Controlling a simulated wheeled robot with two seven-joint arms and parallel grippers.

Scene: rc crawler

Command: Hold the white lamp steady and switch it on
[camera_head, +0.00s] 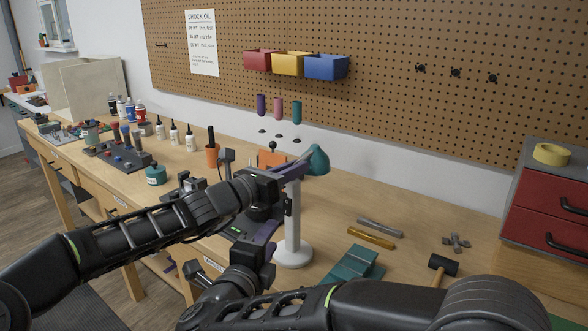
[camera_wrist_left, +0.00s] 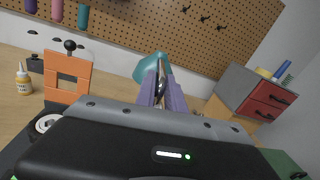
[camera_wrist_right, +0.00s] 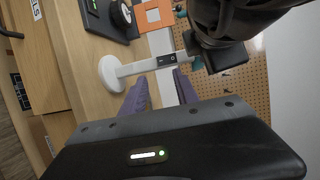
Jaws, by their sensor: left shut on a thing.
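The white lamp (camera_head: 292,222) stands upright on the bench, with a round white base and a teal shade (camera_head: 319,160). No glow shows from the shade. My left gripper (camera_head: 303,168) is shut on the upper part of the lamp, just below the shade; in the left wrist view its purple fingers (camera_wrist_left: 161,80) close around a shiny stem. A black switch (camera_wrist_right: 166,60) sits on the white post in the right wrist view. My right gripper (camera_wrist_right: 160,78) is open and empty, its fingertips short of the post near the switch. In the head view it is low, left of the post (camera_head: 268,240).
A teal block (camera_head: 353,264), a brass tube (camera_head: 371,236), a grey tube (camera_head: 380,227) and a hammer (camera_head: 441,265) lie right of the lamp. A red drawer cabinet (camera_head: 545,210) stands at the right. An orange frame (camera_wrist_left: 68,80) stands behind the lamp, to its left.

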